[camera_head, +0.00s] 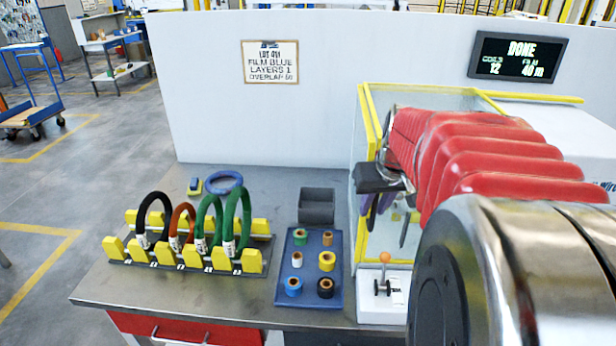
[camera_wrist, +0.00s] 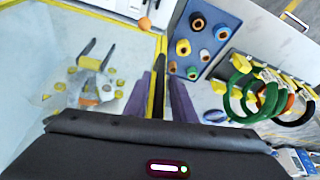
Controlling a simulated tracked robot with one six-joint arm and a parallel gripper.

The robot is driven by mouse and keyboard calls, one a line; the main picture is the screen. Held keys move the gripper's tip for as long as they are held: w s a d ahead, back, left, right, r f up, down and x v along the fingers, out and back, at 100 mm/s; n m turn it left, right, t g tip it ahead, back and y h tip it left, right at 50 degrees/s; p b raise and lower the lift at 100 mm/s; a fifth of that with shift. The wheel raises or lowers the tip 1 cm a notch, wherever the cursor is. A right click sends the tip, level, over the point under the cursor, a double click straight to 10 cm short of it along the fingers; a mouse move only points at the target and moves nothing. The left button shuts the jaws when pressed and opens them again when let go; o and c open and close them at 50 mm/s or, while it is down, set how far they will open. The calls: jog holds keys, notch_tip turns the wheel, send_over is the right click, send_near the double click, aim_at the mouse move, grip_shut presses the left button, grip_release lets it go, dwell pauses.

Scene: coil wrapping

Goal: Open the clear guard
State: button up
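The clear guard (camera_head: 369,118) is a transparent box with yellow edging on the machine at the right, and it looks closed. My gripper (camera_head: 388,222) points down beside its left front edge, with its fingers apart. In the wrist view my gripper (camera_wrist: 164,95) has a yellow guard edge (camera_wrist: 158,62) running between or very close to its fingers. I cannot tell whether the fingers touch it. The clear panel (camera_wrist: 35,50) lies to the left there, with machine parts behind it. My red arm hides much of the guard in the head view.
A blue tray of small rolls (camera_head: 310,262), a grey bin (camera_head: 317,206) and a yellow rack of coils (camera_head: 185,258) stand on the bench. An orange-knobbed lever box (camera_head: 385,300) sits before the guard. A white wall with a "DONE" display (camera_head: 518,58) stands behind.

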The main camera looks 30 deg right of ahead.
grip_shut()
